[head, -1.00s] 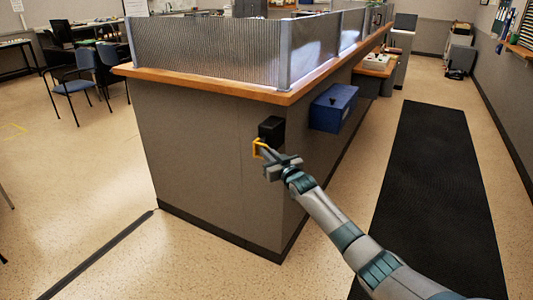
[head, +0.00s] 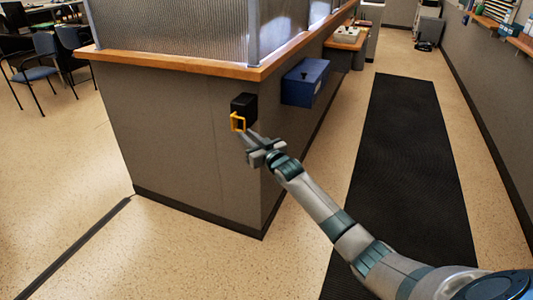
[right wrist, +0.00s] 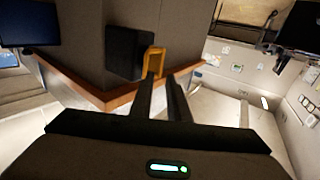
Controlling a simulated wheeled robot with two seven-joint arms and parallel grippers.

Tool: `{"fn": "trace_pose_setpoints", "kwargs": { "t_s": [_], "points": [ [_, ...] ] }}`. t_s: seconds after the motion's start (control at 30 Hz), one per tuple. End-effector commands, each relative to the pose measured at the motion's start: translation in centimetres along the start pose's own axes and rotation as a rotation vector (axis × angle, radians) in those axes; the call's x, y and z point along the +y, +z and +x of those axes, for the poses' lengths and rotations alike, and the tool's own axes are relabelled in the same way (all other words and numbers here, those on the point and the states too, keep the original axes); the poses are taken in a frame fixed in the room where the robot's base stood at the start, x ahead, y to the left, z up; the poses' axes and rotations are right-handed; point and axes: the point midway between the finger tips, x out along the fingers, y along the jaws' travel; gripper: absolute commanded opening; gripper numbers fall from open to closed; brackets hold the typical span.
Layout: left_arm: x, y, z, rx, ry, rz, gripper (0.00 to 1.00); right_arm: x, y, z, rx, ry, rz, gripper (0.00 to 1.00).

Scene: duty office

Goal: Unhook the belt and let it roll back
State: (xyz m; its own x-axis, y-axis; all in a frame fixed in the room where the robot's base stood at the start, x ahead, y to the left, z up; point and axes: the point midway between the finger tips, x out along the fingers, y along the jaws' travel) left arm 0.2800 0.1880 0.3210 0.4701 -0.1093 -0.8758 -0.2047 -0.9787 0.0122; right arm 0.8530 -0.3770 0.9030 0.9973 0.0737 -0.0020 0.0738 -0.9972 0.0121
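A black belt box (head: 244,105) is fixed to the grey counter's end near its corner. The yellow-orange belt end loop (head: 238,122) is at the box's lower front. No length of belt shows. My right gripper (head: 246,138) is just below and right of the loop. In the right wrist view its two fingers (right wrist: 163,78) are apart with a gap between them. The loop (right wrist: 153,60) is just beyond the left fingertip, beside the black box (right wrist: 125,54); whether they touch I cannot tell. My left gripper is not in view.
A blue box (head: 305,82) is mounted on the counter's side, right of the belt box. The wooden counter edge (head: 180,66) runs above. A black mat (head: 405,180) lies on the floor at right, and the floor at left is open.

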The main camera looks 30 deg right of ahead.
Motion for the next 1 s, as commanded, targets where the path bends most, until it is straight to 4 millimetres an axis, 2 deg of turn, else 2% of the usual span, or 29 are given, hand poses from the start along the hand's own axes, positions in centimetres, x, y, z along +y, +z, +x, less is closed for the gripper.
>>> {"fn": "trace_pose_setpoints", "kwargs": {
  "t_s": [0.4,0.6,0.8,1.0],
  "points": [
    [-0.4,0.4,0.2,-0.029,-0.005,-0.006,0.37,0.1,0.2,-7.4,-0.002,0.001,-0.002,0.15],
    [-0.6,0.9,0.1,-0.050,-0.007,-0.008,0.37,0.1,0.3,-10.3,-0.003,0.001,0.000,0.15],
    [-0.6,1.9,-0.1,-0.069,-0.007,-0.008,0.37,0.1,0.1,-11.7,-0.001,0.001,-0.001,0.15],
    [-0.6,1.7,-0.1,-0.070,-0.008,-0.007,0.37,0.1,0.1,-11.8,-0.002,0.001,-0.001,0.15]
  ]
}}
